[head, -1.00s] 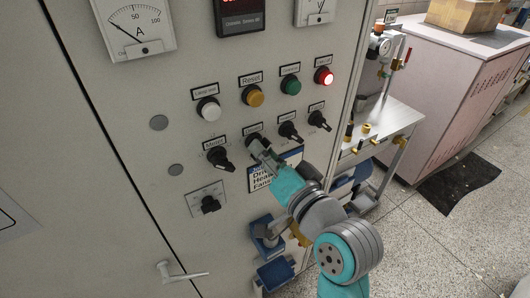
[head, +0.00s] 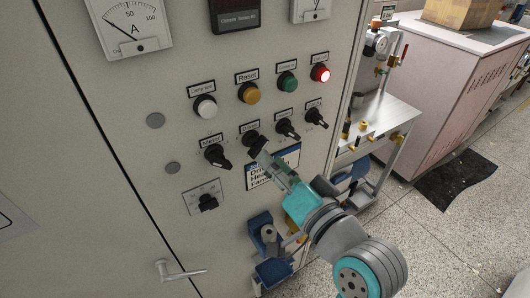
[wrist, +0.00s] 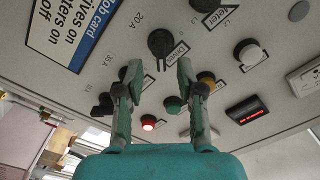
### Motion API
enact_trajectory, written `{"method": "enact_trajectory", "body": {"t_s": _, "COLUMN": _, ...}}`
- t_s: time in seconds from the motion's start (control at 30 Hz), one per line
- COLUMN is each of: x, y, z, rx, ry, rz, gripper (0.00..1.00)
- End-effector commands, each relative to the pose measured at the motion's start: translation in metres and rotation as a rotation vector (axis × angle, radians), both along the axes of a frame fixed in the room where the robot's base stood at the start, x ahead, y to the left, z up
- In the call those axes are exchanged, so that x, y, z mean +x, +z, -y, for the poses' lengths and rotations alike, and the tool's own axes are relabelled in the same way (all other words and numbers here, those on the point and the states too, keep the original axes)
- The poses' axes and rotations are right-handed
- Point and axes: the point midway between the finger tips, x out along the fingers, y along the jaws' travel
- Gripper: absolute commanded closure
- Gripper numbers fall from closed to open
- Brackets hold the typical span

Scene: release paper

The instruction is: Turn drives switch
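The drives switch (head: 251,138) is a black rotary knob on the grey cabinet front, second from the left in its row. In the wrist view the knob (wrist: 160,43) shows beside its "Drives" label. My gripper (head: 262,153) is just below and in front of it. In the wrist view my gripper (wrist: 160,70) is open, its two fingers apart with nothing between them, and the knob shows beyond the tips. The gap appears small; I cannot tell whether anything touches. A job card (head: 258,178) below reads drives on and heaters on; the fans line reads off.
Other black knobs flank it: the meter knob (head: 217,156) on the left, two more (head: 287,129) on the right. Above are white, amber and green buttons and a lit red lamp (head: 320,74).

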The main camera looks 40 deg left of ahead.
Motion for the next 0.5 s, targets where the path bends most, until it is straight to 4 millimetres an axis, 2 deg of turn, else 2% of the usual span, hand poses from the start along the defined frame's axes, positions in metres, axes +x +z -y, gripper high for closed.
{"method": "enact_trajectory", "body": {"t_s": 0.03, "x": -0.004, "y": 0.000, "z": 0.011, "rx": 0.001, "ry": -0.004, "rz": 0.000, "gripper": 0.62}}
{"method": "enact_trajectory", "body": {"t_s": 0.2, "x": -0.016, "y": 0.000, "z": 0.041, "rx": 0.001, "ry": -0.005, "rz": 0.000, "gripper": 0.62}}
{"method": "enact_trajectory", "body": {"t_s": 0.4, "x": -0.025, "y": 0.000, "z": 0.064, "rx": 0.001, "ry": -0.003, "rz": 0.001, "gripper": 0.62}}
{"method": "enact_trajectory", "body": {"t_s": 0.5, "x": -0.028, "y": 0.000, "z": 0.068, "rx": 0.000, "ry": -0.001, "rz": 0.001, "gripper": 0.62}}
